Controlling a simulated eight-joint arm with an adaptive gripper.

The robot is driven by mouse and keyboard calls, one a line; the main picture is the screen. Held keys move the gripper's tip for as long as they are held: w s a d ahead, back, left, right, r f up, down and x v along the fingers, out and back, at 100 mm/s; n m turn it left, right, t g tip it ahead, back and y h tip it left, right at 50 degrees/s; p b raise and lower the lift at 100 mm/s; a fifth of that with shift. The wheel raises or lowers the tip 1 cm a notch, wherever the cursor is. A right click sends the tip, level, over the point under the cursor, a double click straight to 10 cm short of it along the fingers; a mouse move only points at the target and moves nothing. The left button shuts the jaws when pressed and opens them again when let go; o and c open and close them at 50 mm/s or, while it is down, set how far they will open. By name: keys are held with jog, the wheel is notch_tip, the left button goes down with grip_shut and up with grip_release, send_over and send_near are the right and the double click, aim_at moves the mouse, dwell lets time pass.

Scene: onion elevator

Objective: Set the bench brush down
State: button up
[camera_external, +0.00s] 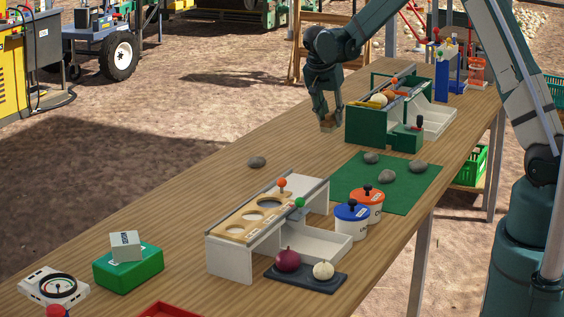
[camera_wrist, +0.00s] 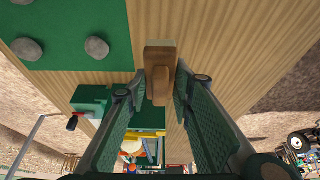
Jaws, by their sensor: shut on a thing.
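The bench brush (camera_wrist: 160,62) shows in the wrist view as a wooden block with a light strip at its upper end. My gripper (camera_wrist: 159,82) is shut on it, one finger on each side. In the external view my gripper (camera_external: 327,108) points down by the table's far-left edge, left of the green sorting box (camera_external: 367,125). The brush's brown end (camera_external: 328,123) shows just below the fingertips. I cannot tell whether it touches the wooden table (camera_external: 215,172). Its bristles are not clearly visible.
The green box with vegetables stands close on the right. A green mat (camera_external: 385,190) with several grey stones lies nearer the camera. A white stand (camera_external: 232,259) and lidded pots (camera_external: 352,227) are further forward. Bare table lies left of the mat.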

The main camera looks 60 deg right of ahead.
jog(key=w+a+n, duration=0.1)
jog(key=w+a, duration=0.5)
jog(key=a, duration=0.5)
jog(key=w+a+n+t, duration=0.1)
jog(key=w+a, duration=0.5)
jog(key=a, duration=0.6)
jog(key=w+a+n, duration=0.2)
jog(key=w+a, duration=0.3)
jog(key=a, duration=0.6)
jog(key=shift+w+a+r+t+b, duration=0.15)
jog(key=shift+w+a+t+b, duration=0.2)
jog(key=shift+w+t, duration=0.05)
jog(key=shift+f+b, duration=0.35)
jog(key=shift+f, duration=2.8)
jog(key=shift+f, duration=1.85)
jog(key=shift+f+b, duration=0.2)
jog(key=shift+b, duration=0.2)
